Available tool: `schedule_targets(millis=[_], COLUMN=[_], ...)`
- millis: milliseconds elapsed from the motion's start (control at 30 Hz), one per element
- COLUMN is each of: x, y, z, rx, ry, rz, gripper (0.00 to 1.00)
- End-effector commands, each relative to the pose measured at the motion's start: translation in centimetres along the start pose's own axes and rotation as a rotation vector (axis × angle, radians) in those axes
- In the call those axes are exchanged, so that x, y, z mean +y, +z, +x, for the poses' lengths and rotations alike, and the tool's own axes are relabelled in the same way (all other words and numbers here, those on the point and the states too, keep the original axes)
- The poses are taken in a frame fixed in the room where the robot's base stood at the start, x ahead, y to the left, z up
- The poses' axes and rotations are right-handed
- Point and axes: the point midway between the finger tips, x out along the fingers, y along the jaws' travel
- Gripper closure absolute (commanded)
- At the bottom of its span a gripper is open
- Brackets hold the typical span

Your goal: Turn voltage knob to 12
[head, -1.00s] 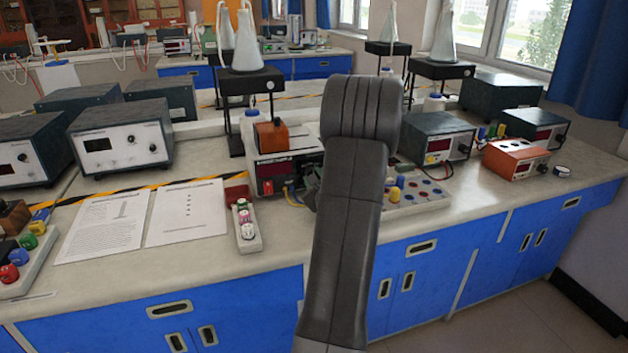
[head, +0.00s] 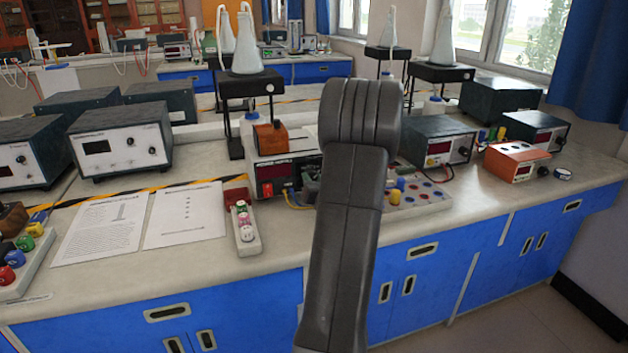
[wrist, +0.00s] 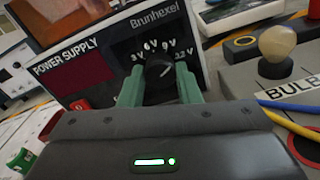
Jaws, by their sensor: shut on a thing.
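In the wrist view, the power supply (wrist: 75,70) shows a dark red display and a black dial panel marked 3 V, 6 V, 9 V and 12 V. The black voltage knob (wrist: 161,66) sits below the marks. My gripper (wrist: 160,76) has its green fingers on either side of the knob, shut on it. A pale line on the knob slants up and right, roughly toward 12 V. Its exact alignment is hard to tell.
A bulb holder (wrist: 280,70) stands right of the supply, with blue and yellow cables in front. An orange-brown block (head: 271,136) rests on top. A strip with coloured knobs (head: 246,235) lies left of the supply, beside paper sheets (head: 185,216).

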Motion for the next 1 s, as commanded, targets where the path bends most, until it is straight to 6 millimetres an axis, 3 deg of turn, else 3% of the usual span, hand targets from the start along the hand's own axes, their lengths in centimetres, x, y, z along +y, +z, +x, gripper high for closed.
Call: schedule_targets(millis=[433,1000], x=[-0.04,-0.07], y=[0.02,-0.04], z=[-0.02,-0.02], rx=[0.001,0.000], ry=[-0.001,-0.001], rz=[0.293,0.368], gripper=[0.93,0.92])
